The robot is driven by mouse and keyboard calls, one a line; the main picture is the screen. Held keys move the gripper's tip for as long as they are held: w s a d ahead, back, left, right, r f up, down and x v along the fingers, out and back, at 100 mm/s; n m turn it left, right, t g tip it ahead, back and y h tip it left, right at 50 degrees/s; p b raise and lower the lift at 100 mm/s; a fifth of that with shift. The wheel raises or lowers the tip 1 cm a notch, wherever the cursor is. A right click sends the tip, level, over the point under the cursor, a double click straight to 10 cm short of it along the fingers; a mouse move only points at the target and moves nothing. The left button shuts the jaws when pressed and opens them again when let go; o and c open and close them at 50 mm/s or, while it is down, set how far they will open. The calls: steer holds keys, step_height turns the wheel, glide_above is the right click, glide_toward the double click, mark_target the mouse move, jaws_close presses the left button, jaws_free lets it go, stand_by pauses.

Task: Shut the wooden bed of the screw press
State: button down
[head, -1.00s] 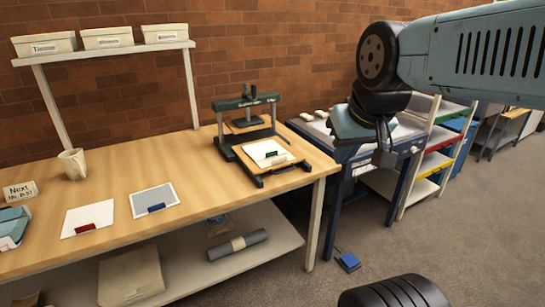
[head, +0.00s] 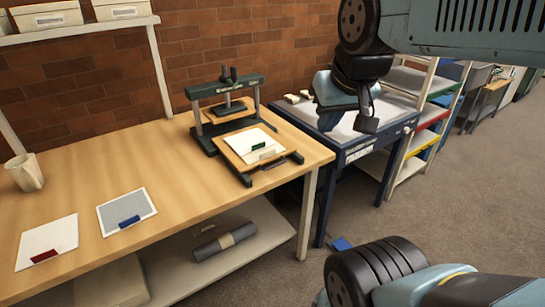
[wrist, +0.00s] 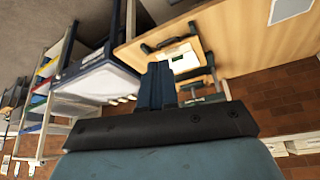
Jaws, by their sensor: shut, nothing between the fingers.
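The screw press (head: 225,90) has a dark green frame and stands at the right end of the wooden table. Its wooden bed (head: 236,155) is slid out toward the table's front edge, on dark rails with a dark handle at its front. A white sheet (head: 248,153) with a green piece on it lies on the bed. My gripper (head: 366,122) is to the right of the press, raised in front of the blue table and apart from the bed. In the wrist view my gripper's fingers (wrist: 157,82) are together and empty, with the press beyond them.
A white card with a red piece (head: 45,250) and a grey card with a blue piece (head: 127,214) lie on the table, near a mug (head: 25,172). A blue table (head: 345,140) and a shelf rack stand to the right. Floor is open at front right.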

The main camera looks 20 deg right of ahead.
steer(key=w+f+m+g+y, duration=0.1)
steer(key=w+f+m, duration=0.5)
steer(key=w+m, duration=0.4)
steer(key=w+f+m+g+y, duration=0.1)
steer(key=w+f+m, duration=0.55)
steer(key=m, duration=0.55)
steer(key=shift+w+d+f+m+h, duration=0.15)
steer(key=shift+w+f+m, duration=1.75)
steer(key=shift+f, duration=1.15)
steer(key=shift+w+a+f+m+h, duration=0.1)
steer(key=shift+w+f+m+h, duration=0.1)
steer(key=shift+w+f+m, duration=1.85)
steer(key=shift+w+d+f+m+h, duration=0.15)
steer(key=shift+w+f+m, duration=1)
steer(key=shift+w+f, duration=1.95)
steer(key=shift+s+f, duration=0.9)
